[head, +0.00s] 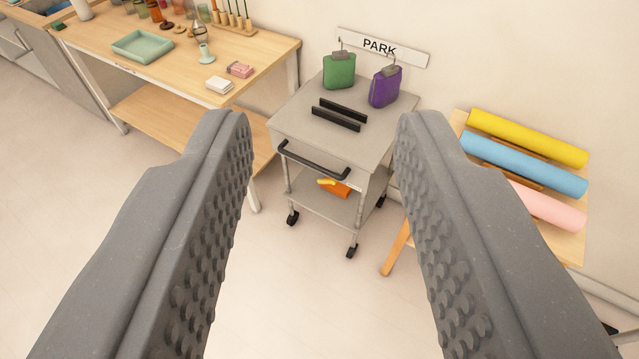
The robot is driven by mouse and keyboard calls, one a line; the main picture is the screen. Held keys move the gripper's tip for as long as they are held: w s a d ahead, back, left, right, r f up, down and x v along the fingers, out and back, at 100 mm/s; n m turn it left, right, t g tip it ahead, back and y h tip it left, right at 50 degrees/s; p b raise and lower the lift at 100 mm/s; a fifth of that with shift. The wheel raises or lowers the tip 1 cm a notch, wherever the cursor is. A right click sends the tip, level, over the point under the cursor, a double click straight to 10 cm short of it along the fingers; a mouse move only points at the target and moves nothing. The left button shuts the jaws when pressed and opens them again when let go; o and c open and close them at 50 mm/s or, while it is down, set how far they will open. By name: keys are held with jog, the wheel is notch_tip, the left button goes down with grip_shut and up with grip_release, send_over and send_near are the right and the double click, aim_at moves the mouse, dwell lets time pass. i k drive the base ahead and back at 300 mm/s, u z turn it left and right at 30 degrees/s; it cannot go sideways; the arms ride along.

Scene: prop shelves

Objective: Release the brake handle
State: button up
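A grey wheeled cart (358,140) stands against the wall under a PARK sign. A black push bar (315,160) runs along its near top edge. Below the bar, an orange part with a yellow lever-like piece (327,182) shows above the lower shelf. It may be the brake handle, but it is too small to tell its exact position or how it is attached. My gripper (322,122) is open and empty. Its two grey studded fingers frame the cart in the picture, apart from it and nearer the camera.
A wooden workbench (265,52) with small items stands at left. A low table with coloured rolls (525,163) stands at right. The floor before the cart looks clear.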

aim_at(333, 182)
jog(key=u, duration=0.05)
jog(key=i, duration=1)
jog(key=z, duration=0.1)
